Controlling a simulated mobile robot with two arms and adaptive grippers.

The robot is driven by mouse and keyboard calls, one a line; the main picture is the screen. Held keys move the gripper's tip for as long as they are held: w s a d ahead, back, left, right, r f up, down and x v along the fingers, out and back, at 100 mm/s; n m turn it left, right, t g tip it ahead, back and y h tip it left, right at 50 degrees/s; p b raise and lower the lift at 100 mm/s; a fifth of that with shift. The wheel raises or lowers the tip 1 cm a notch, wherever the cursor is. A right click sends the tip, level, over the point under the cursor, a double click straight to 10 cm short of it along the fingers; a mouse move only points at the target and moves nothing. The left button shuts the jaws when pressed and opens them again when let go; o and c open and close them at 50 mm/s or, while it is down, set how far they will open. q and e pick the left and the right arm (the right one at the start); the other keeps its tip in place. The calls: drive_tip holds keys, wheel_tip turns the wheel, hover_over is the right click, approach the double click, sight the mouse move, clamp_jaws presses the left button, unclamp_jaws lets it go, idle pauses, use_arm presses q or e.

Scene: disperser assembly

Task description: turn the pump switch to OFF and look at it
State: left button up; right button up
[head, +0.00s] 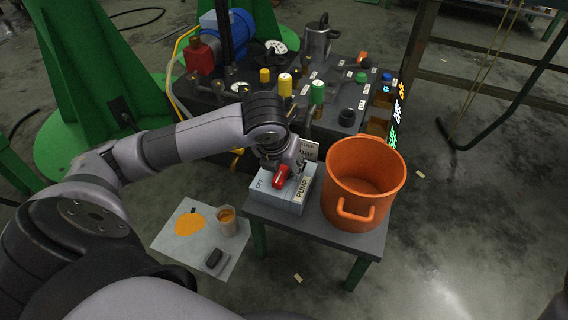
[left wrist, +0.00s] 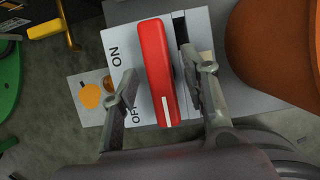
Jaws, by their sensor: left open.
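The pump switch is a red handle (head: 281,177) on top of a pale grey box (head: 292,205) with a PUMP label; OFF is readable at its left. In the left wrist view, the red handle (left wrist: 158,65) has a white line at its lower end. ON shows upper left of it and OFF lower left, beside the white-lined end. My left gripper (head: 285,169) is at the handle. In the left wrist view, my left gripper (left wrist: 165,80) is open, with one finger on each side of the handle; contact cannot be told. My right gripper is not in view.
An orange bucket (head: 345,213) stands just right of the switch box on a small dark table (head: 320,235). Behind is a dark bench with valves, a metal jug (head: 318,45) and a blue motor (head: 238,24).

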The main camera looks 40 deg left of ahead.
use_arm(q)
drive_tip(key=shift+r, duration=0.1)
drive_tip(key=v, duration=1.1)
drive_tip(key=shift+s+r, duration=0.2)
drive_tip(key=shift+r, duration=0.2)
drive_tip(key=shift+s+f, duration=0.1)
